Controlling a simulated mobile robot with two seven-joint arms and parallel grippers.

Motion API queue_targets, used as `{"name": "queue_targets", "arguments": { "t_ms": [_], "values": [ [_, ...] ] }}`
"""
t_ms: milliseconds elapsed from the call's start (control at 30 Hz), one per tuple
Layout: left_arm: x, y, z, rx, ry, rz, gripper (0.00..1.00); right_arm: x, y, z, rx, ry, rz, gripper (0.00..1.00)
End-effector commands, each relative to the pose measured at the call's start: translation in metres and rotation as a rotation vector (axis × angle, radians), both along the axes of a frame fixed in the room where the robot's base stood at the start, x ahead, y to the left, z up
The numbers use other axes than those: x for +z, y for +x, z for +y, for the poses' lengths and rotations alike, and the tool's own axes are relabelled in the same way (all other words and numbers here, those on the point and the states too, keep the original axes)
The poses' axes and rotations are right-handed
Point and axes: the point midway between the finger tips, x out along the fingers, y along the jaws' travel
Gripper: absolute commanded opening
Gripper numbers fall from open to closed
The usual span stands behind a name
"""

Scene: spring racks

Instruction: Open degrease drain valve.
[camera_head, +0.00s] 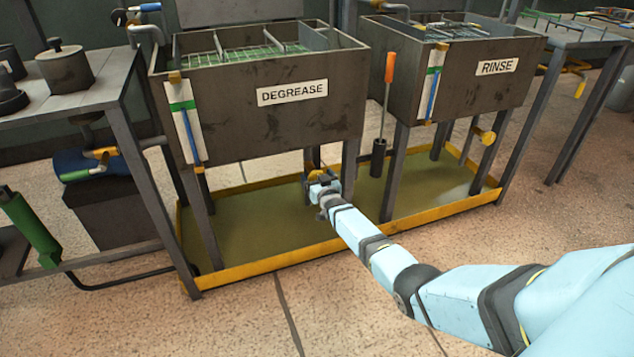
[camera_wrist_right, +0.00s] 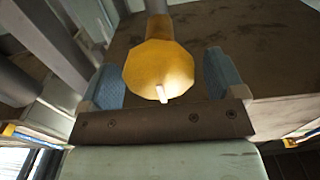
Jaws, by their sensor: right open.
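The dark metal degrease tank (camera_head: 235,130) stands at the centre left in the head view, with a white DEGREASE label (camera_head: 292,92) on its front. The yellow degrease drain valve (camera_head: 315,175) is low under the tank's right part, mostly hidden by my right gripper (camera_head: 323,187). In the right wrist view, the round yellow valve (camera_wrist_right: 160,68) with a small pale stub lies between the two blue-grey fingers of my right gripper (camera_wrist_right: 165,80). The fingers are apart, one on each side; I cannot tell if either touches it. My left gripper is out of view.
The rinse tank (camera_head: 465,90) stands at right with its own yellow valve (camera_head: 487,137). A yellow-rimmed tray (camera_head: 250,268) lies under both tanks. Tank legs stand close around my right gripper. A table (camera_head: 90,85) with pots is at left.

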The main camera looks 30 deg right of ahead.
Motion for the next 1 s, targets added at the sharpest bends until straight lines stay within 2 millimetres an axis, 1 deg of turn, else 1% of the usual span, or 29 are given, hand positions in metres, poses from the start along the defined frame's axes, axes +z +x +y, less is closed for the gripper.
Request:
{"name": "queue_targets", "arguments": {
  "t_ms": [267, 367, 400, 467, 500, 767, 1000],
  "values": [
    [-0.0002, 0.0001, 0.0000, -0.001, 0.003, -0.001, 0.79, 0.0010, 0.0016, -0.0003, 0.000, 0.000, -0.001, 0.89],
    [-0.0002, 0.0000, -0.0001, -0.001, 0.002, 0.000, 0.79, 0.0009, 0.0015, -0.0003, 0.000, 0.000, -0.001, 0.68],
    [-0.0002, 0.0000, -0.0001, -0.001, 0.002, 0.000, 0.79, 0.0008, 0.0015, -0.0003, 0.000, 0.000, -0.001, 0.59],
    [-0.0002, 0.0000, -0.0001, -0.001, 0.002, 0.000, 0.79, 0.0008, 0.0015, -0.0003, 0.000, 0.000, -0.001, 0.45],
    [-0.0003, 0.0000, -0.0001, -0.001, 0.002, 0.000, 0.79, 0.0007, 0.0014, -0.0002, 0.000, 0.000, -0.001, 0.42],
    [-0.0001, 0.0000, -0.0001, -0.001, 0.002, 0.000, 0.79, 0.0006, 0.0014, 0.0001, 0.000, -0.020, 0.005, 0.42],
    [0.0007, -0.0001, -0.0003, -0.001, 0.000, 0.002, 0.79, 0.0005, 0.0017, 0.0013, 0.001, -0.128, 0.031, 0.42]
  ]
}}
